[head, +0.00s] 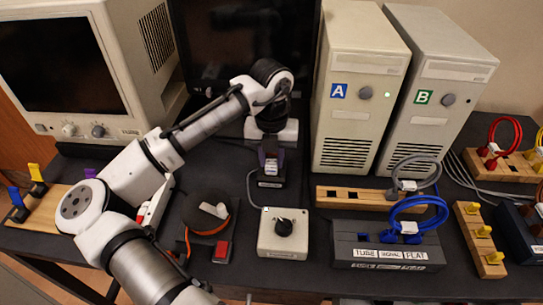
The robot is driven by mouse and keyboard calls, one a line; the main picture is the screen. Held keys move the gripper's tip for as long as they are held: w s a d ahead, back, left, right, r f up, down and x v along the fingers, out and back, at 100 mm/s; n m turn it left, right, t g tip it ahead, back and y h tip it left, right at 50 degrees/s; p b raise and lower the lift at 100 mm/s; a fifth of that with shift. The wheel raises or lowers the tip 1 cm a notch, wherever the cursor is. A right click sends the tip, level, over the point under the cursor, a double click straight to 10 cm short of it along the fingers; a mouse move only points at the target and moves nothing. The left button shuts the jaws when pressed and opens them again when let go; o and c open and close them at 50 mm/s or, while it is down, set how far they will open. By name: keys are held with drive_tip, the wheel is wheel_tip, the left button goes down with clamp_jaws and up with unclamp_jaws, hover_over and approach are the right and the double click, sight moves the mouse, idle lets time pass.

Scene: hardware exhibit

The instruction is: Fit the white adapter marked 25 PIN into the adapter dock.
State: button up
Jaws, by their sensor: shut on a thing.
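My gripper (271,152) points down in the middle of the head view, in front of the dark monitor. It is shut on a small pale piece, the white adapter (271,167), which shows just below the fingers. Its 25 PIN marking is too small to read. Directly under it is a small dark block with a white label, which looks like the adapter dock (271,183). The adapter is at the top of this block; I cannot tell whether it is seated in it or just above it.
Two beige towers, A (357,95) and B (437,85), stand at right behind a wooden slotted block (345,196). A knob box (283,233) and a black block with blue cable (385,252) sit in front. A red-buttoned device (210,225) is at left.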

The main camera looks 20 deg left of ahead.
drive_tip(key=shift+f, duration=0.35)
idle(0.5)
drive_tip(key=o, duration=1.1)
drive_tip(key=shift+c, duration=0.2)
drive_tip(key=shift+o, duration=0.2)
drive_tip(key=o, duration=0.6)
drive_tip(key=shift+r, duration=0.1)
drive_tip(key=shift+r+p, duration=3.15)
drive_tip(key=shift+r, duration=0.55)
